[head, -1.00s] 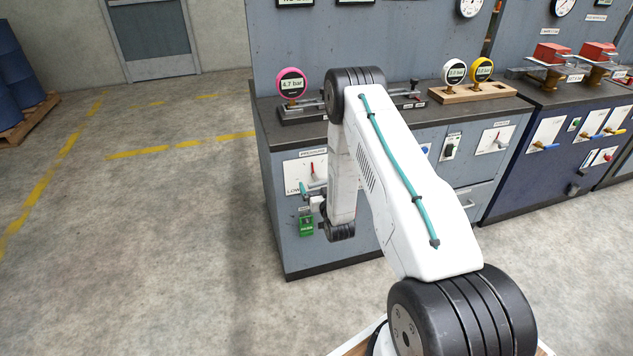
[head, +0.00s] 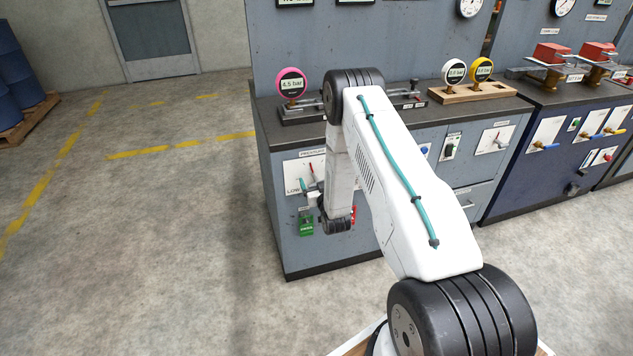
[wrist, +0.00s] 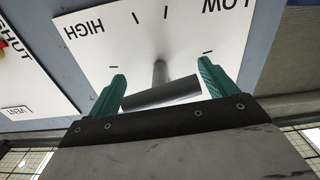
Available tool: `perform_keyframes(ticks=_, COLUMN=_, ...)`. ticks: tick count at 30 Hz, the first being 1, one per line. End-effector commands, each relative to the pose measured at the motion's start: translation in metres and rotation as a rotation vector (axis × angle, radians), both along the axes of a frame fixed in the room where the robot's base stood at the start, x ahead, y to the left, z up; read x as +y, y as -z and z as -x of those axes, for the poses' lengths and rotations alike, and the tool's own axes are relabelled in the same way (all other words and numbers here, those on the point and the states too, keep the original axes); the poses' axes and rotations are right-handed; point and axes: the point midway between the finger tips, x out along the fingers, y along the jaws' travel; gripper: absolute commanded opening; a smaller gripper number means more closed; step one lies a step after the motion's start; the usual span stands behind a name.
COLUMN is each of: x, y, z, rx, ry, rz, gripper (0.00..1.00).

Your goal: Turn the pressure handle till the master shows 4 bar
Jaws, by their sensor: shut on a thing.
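The pink-rimmed round gauge (head: 291,84) stands on the bench at left in the head view, and its display reads 4.5 bar. The white pressure plate (head: 294,170) is on the cabinet front below it. In the wrist view the plate (wrist: 120,45) carries tick marks between HIGH and LOW. The grey pressure handle (wrist: 160,95) lies between the green fingers of my gripper (wrist: 162,72), which is shut on it. In the head view my gripper (head: 317,187) is at the plate's lower right, partly hidden by my wrist.
A white gauge (head: 455,71) and a yellow gauge (head: 481,69) stand on a wooden block; their digits are too small to read surely. A green tag (head: 306,224) is below the plate. A VENT plate (wrist: 15,75) is beside it. Open floor lies left of the cabinet.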

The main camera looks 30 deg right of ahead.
Motion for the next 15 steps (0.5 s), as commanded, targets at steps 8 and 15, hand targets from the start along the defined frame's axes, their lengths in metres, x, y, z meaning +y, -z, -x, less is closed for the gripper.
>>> perform_keyframes(ticks=8, x=0.0012, y=0.0002, z=-0.0001, rx=0.083, ry=-0.002, rz=0.286, gripper=0.62)
perform_keyframes(ticks=15, x=0.0015, y=0.0003, z=-0.0002, rx=0.100, ry=-0.003, rz=0.346, gripper=0.62)
